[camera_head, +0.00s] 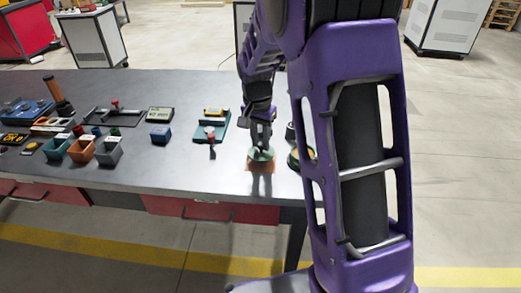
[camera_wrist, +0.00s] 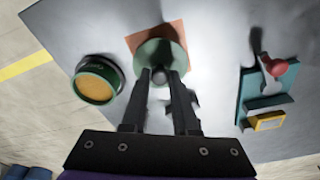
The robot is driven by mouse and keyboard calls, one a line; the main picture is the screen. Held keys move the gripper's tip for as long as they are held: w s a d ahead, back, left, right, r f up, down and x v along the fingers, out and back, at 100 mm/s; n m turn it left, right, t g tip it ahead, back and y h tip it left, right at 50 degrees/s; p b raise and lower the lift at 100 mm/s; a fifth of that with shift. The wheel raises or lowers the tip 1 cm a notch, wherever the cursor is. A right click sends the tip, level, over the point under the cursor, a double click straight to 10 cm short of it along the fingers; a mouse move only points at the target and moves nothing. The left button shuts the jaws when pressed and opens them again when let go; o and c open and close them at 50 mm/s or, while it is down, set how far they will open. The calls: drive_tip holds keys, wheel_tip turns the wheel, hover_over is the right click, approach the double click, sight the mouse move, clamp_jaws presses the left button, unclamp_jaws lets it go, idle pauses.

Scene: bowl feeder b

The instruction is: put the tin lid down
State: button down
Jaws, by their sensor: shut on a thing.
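The tin lid (camera_head: 262,154) is a round green disc with a small knob on top. My gripper (camera_wrist: 161,76) is shut on its knob, which shows between the fingertips in the wrist view, with the lid (camera_wrist: 150,52) just past them. The lid is over an orange square (camera_wrist: 174,29) on the table and covers part of it; the square also shows in the head view (camera_head: 254,166). I cannot tell whether the lid touches it. The open green tin (camera_wrist: 98,80) with orange contents stands to the left in the wrist view. In the head view my arm partly hides the tin (camera_head: 294,160).
A teal fixture (camera_wrist: 265,92) with a red-knobbed lever stands to the right in the wrist view. In the head view, small bins (camera_head: 82,150), a meter (camera_head: 159,114) and tools occupy the left of the grey table (camera_head: 190,172). The table's front edge is close to the square.

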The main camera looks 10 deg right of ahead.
sight(260, 145)
drive_tip(key=shift+f, duration=1.35)
drive_tip(key=shift+f+b, duration=0.2)
drive_tip(key=shift+b, duration=0.1)
drive_tip(key=c, duration=0.7)
unclamp_jaws()
drive_tip(key=r, duration=0.4)
drive_tip(key=r+p, duration=0.1)
drive_tip(key=r, duration=0.3)
drive_tip(key=s+a+r+p, duration=0.1)
drive_tip(key=r, duration=0.3)
drive_tip(key=shift+r, duration=0.2)
